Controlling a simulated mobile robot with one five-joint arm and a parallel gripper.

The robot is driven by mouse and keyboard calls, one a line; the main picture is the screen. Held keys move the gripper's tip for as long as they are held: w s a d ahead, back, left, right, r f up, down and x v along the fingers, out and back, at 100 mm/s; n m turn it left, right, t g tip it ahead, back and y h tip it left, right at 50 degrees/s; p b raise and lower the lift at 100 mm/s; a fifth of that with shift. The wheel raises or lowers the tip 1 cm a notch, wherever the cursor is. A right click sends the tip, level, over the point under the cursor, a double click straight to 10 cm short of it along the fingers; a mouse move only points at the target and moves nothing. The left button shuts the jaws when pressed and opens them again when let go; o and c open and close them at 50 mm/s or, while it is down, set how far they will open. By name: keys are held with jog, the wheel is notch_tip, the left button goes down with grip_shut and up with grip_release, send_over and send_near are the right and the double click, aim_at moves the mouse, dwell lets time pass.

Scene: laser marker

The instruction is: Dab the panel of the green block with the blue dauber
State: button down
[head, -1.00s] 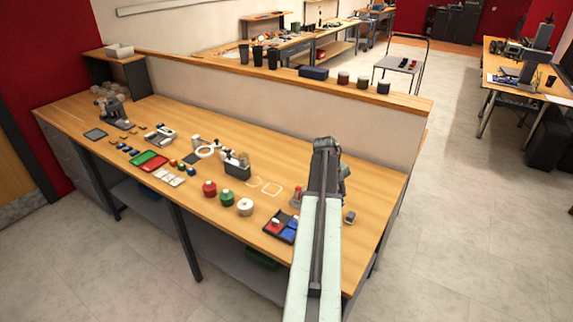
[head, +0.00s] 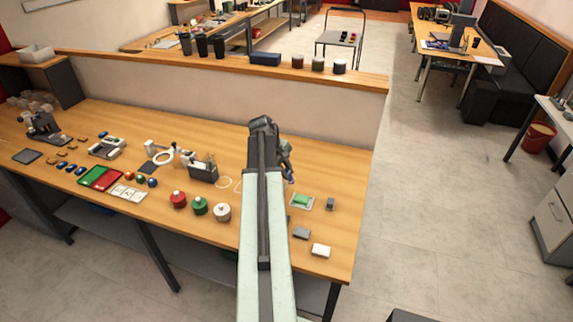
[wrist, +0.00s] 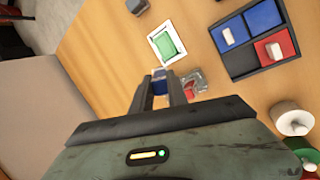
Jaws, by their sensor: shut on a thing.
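The green block (head: 301,201) lies on a pale, white-edged base on the table, just right of my arm. In the wrist view the green block (wrist: 166,46) shows beyond my fingertips, with a lighter green face inside a white frame. My gripper (wrist: 160,84) is shut on the blue dauber (wrist: 160,88), partly hidden between the fingers. In the head view my gripper (head: 288,174) is near the block's upper left, partly hidden by my arm. The dauber appears apart from the block; its height above it is unclear.
A clear and red item (wrist: 191,83) is beside my fingers. A small grey block (head: 330,204) and a white block (head: 320,251) lie near the green block.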

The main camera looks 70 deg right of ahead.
jog(key=shift+n, duration=0.4)
jog(key=f+b, duration=0.1)
jog(key=b, duration=0.1)
jog(key=f+b, duration=0.2)
jog(key=s+f+b, duration=0.1)
jog(key=b, duration=0.1)
jog(key=shift+s+a+f, duration=0.1)
jog(key=shift+a+f, duration=0.25)
jog(key=shift+a, duration=0.05)
jog(key=shift+f+b, duration=0.9)
jog(key=shift+b, duration=0.1)
jog(key=shift+s, duration=0.1)
jog(key=shift+s+r, duration=0.15)
jog(key=shift+s, duration=1.05)
jog(key=shift+s+d, duration=0.15)
jog(key=shift+s, duration=2.05)
